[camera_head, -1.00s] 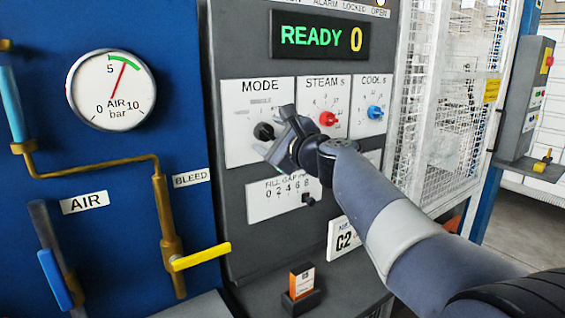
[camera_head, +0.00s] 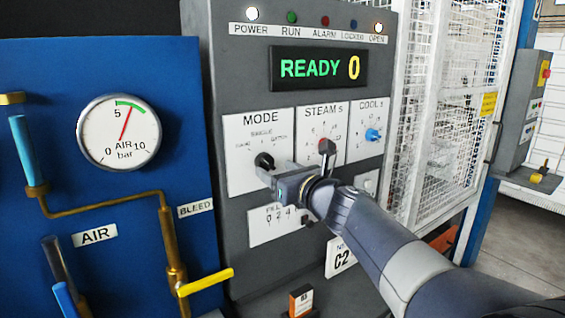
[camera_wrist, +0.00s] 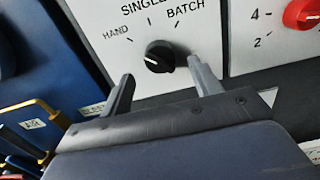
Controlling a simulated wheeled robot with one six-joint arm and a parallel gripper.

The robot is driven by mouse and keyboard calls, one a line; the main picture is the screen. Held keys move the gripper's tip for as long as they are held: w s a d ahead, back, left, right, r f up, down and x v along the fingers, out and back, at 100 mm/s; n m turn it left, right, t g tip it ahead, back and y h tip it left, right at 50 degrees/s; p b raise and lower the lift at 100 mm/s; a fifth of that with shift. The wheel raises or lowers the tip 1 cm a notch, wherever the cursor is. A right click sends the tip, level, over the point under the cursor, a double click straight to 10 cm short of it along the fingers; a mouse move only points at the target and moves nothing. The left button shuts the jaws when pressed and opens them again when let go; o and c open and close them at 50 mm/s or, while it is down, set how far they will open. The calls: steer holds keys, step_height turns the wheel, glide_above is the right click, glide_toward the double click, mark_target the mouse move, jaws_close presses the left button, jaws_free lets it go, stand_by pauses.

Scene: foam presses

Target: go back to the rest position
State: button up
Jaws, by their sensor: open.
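My gripper (camera_head: 292,168) is open and empty in front of the control panel, at the lower part of the MODE plate. In the wrist view, its two fingers (camera_wrist: 160,70) stand apart on either side of the black MODE knob (camera_wrist: 160,56), with visible room around it. The knob also shows in the head view (camera_head: 264,160), just beyond the left finger. Its marker seems to point left, toward HAND, but this is hard to read. The right finger partly covers the red STEAM knob (camera_head: 325,146). Whether a finger touches anything, I cannot tell.
The blue COOL knob (camera_head: 372,135) is to the right. Below are a fill gap scale (camera_head: 268,224) and an orange-black block (camera_head: 301,300). The blue air panel (camera_head: 60,140) with gauge (camera_head: 119,133) and yellow bleed lever (camera_head: 205,282) is left. A white mesh guard (camera_head: 440,130) stands right.

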steer(key=v, duration=0.7)
steer(key=shift+b, duration=0.4)
steer(key=shift+f, duration=0.1)
